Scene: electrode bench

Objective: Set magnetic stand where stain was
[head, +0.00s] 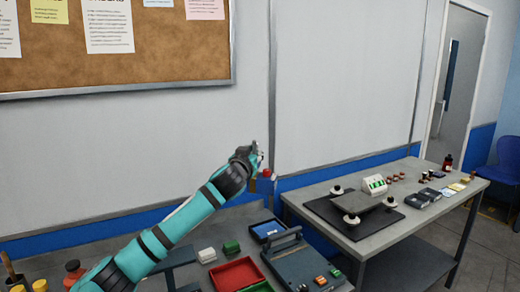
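My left gripper (256,160) is raised at the end of the teal arm, in front of the pale wall panels and above the gap between the two benches. It is small and turned away, so I cannot tell whether its fingers are open or shut. A small red piece (266,173) shows right by its tip; I cannot tell whether it is held or part of the gripper. I cannot make out a magnetic stand for certain, and I see no stain on the visible bench tops. My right gripper is not in view.
The near bench holds a grey device with a handle (298,264), a red tray (238,275), a blue tray (268,231), and green (231,247) and white (206,255) blocks. The right bench (424,222) has a black mat (330,212), a white-green box (375,184) and a brown bottle (447,163).

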